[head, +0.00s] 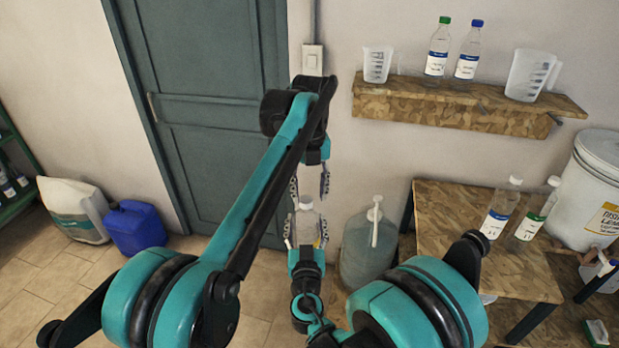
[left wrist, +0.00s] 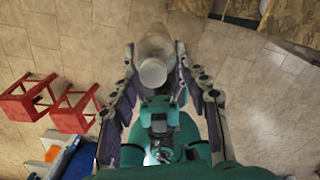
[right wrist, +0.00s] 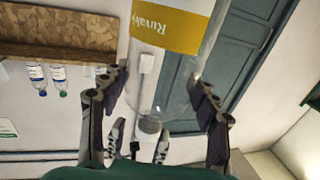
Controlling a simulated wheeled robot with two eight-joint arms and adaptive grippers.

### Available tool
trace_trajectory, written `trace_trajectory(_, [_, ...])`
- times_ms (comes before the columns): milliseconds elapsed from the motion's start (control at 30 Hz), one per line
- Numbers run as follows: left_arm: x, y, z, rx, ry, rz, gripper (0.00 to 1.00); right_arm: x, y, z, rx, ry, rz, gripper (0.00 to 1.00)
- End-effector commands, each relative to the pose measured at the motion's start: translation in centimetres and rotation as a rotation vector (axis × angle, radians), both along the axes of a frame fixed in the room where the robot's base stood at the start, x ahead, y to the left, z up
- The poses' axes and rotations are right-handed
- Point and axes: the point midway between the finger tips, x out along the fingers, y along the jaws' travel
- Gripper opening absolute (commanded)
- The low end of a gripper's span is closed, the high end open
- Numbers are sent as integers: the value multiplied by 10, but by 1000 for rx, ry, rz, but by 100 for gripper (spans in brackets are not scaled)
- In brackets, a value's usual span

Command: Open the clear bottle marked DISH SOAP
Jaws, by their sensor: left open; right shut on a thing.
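A clear bottle with a white cap (head: 306,202) stands roughly upright in my right gripper (head: 307,232), whose fingers are shut on its body. In the right wrist view, its yellow label (right wrist: 170,28) shows part of a brand name; no DISH SOAP wording is readable. The cap shows pale in the right wrist view (right wrist: 150,124). My left gripper (head: 310,188) points down from above, open, its fingers spread on either side of the cap with visible gaps. In the left wrist view, the cap (left wrist: 152,72) lies between the spread fingers.
A wooden table (head: 455,210) at right holds two labelled bottles (head: 502,208) and a white drum (head: 597,185). A large clear jug (head: 365,250) stands on the floor. A wall shelf (head: 465,100) holds bottles and measuring cups. Red stools (left wrist: 27,97) stand on the floor.

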Motion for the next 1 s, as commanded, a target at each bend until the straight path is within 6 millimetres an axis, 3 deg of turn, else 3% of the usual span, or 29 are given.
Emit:
trace_trajectory(133, [-1, 0, -11, 0, 0, 1, 46, 0, 0, 0, 0, 0, 0, 0])
trace_trajectory(433, [-1, 0, -13, 0, 0, 1, 46, 0, 0, 0, 0, 0, 0, 0])
trace_trajectory(600, [-1, 0, -13, -2, 0, 1, 1, 0, 1, 0, -1, 0, 3, 0])
trace_trajectory(867, [0, -3, -14, -7, -2, 12, 0, -1, 4, 0, -4, -1, 10, 0])
trace_trajectory(1000, [1, -4, -14, -6, -4, 178, 0, -1, 5, 0, -6, -1, 12, 0])
